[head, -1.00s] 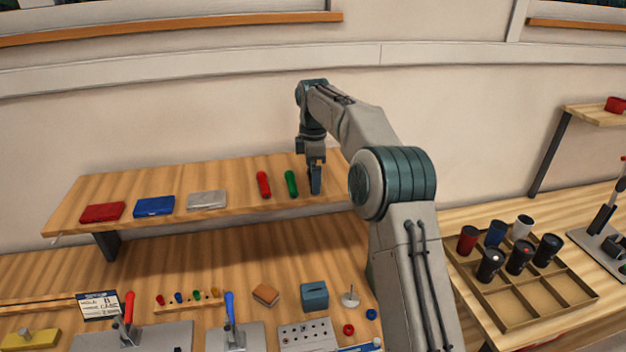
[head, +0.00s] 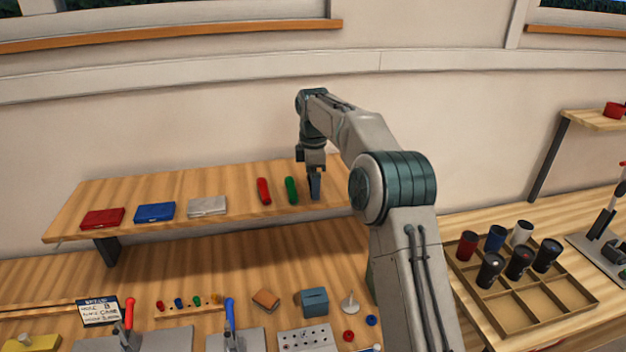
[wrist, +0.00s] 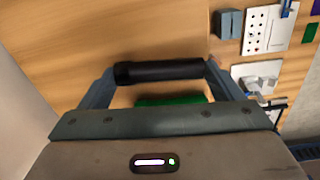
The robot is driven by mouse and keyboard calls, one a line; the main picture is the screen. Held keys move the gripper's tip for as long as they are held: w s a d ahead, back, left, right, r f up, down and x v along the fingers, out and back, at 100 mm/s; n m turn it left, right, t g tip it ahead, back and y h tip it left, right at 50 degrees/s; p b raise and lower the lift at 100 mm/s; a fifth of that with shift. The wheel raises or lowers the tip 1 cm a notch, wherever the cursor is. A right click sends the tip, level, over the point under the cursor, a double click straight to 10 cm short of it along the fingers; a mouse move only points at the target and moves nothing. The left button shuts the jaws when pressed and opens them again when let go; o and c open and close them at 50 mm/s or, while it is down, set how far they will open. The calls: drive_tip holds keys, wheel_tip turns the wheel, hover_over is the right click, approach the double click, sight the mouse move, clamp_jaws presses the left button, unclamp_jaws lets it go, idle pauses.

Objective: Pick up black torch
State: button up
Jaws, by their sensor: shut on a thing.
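The black torch (wrist: 160,72) shows in the wrist view, lying crosswise between the two fingers of my gripper (wrist: 162,74). The fingers touch its two ends, and my gripper is shut on it. In the head view my gripper (head: 314,186) points down at the right end of the raised wooden shelf, and the torch is hidden behind it. I cannot tell whether the torch still touches the shelf. A green torch (head: 291,190) lies just left of my gripper, and it also shows below the black torch in the wrist view (wrist: 170,100). A red torch (head: 263,191) lies further left.
The shelf (head: 235,184) also holds a red case (head: 102,219), a blue case (head: 155,212) and a silver case (head: 207,206). The bench below carries clamps, blocks and small parts. A divided tray (head: 515,310) with several cups stands at the right.

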drive_tip(key=shift+r+p, duration=0.65)
drive_tip(key=shift+r, duration=0.2)
wheel_tip(320, 180, up, 2)
drive_tip(key=shift+r, duration=0.1)
drive_tip(key=s+d+r+b, duration=0.4)
drive_tip(key=s+r, duration=0.2)
drive_tip(key=s, duration=0.4)
drive_tip(key=shift+s+d+r+b, duration=0.3)
drive_tip(key=shift+s+d, duration=0.05)
